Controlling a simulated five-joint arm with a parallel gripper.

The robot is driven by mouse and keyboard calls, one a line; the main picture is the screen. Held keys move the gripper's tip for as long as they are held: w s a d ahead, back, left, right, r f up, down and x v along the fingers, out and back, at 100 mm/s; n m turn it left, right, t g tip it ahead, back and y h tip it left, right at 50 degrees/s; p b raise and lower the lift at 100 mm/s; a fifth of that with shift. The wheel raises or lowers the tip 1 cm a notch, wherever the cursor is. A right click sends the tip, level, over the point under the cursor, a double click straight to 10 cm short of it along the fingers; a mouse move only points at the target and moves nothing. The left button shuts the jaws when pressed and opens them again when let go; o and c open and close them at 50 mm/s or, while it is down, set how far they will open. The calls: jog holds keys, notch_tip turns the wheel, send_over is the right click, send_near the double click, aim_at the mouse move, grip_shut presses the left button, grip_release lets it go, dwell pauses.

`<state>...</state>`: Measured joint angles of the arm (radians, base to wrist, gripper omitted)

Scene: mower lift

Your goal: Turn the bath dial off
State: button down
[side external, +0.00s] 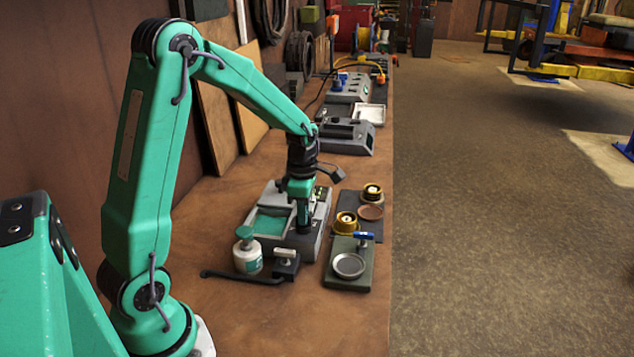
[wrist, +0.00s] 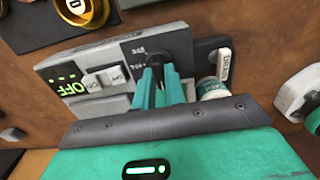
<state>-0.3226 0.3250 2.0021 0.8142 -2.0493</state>
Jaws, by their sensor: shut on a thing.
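The bath unit is a grey box (side external: 312,240) on the bench with a green-filled basin (side external: 270,222). In the side view my gripper (side external: 303,222) stands over the right part of the unit.
Another grey device (side external: 345,137) stands farther back.

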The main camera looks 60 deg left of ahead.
jog(key=c, duration=1.5)
grip_release()
jog(key=shift+o, duration=0.2)
jog(key=shift+r, duration=0.1)
jog(key=shift+r, duration=3.8)
jog(key=s+d+r+m+t, duration=0.2)
jog(key=s+d+r+m, duration=0.2)
jog(key=m, duration=0.9)
jog(key=s+d+r+m+t, duration=0.3)
jog(key=s+d+m, duration=0.5)
jog(key=s+m, duration=0.4)
jog(key=shift+d+r+m+t, duration=0.35)
jog(key=shift+r+m, duration=0.2)
jog(key=shift+m, duration=0.55)
